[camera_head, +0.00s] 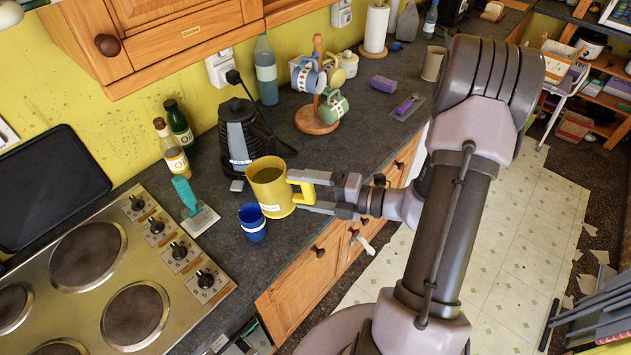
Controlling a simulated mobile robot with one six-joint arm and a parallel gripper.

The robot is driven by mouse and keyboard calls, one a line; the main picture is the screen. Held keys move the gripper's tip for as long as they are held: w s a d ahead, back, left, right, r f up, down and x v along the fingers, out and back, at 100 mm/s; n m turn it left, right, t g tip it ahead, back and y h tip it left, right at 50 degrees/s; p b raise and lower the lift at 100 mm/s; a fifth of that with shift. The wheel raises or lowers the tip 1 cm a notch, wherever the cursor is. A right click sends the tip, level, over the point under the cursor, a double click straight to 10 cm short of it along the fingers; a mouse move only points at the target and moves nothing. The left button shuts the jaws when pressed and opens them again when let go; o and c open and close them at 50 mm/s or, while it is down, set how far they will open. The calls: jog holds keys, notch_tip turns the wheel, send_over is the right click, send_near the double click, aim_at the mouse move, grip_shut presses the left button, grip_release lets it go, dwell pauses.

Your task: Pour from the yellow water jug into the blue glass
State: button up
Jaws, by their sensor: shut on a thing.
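The yellow water jug (269,190) is near the front edge of the dark counter, with its handle toward the right. My gripper (308,192) comes in from the right and is shut on the jug's handle. The jug looks roughly upright or slightly tilted; I cannot tell whether its base touches the counter. The blue glass (252,223) stands upright on the counter just left of the jug's lower part and in front of it. What the glass holds is hard to make out.
A black kettle (237,138) stands close behind the jug. Two bottles (172,150) stand by the wall. A mug tree (318,90) stands farther back. The cupboard (170,40) hangs above.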

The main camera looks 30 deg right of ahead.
aim_at(308, 201)
jog(key=shift+w+a+r+g, duration=0.2)
jog(key=shift+a+r+g, duration=0.1)
jog(key=shift+a+r, duration=0.35)
jog(key=shift+s+d+f+n+b, duration=0.1)
jog(key=shift+d+f+n+b, duration=0.05)
jog(key=shift+f+b, duration=0.35)
jog(key=shift+d+f+n+b, duration=0.15)
jog(key=shift+f+b, duration=0.2)
jog(key=shift+f, duration=0.2)
notch_tip(308, 201, down, 2)
jog(key=shift+a+f+b, duration=0.1)
jog(key=shift+f+b, duration=0.05)
jog(key=shift+b, duration=1.05)
notch_tip(308, 201, up, 2)
jog(key=g+p, duration=0.1)
jog(key=p, duration=0.2)
jog(key=shift+h, duration=0.3)
notch_tip(308, 201, up, 2)
jog(key=p, duration=0.2)
jog(key=g+h+p, duration=0.1)
jog(key=p, duration=0.2)
jog(key=shift+s+r+g, duration=0.1)
jog(key=shift+r+g, duration=0.15)
jog(key=shift+g, duration=0.05)
jog(key=shift+f, duration=0.2)
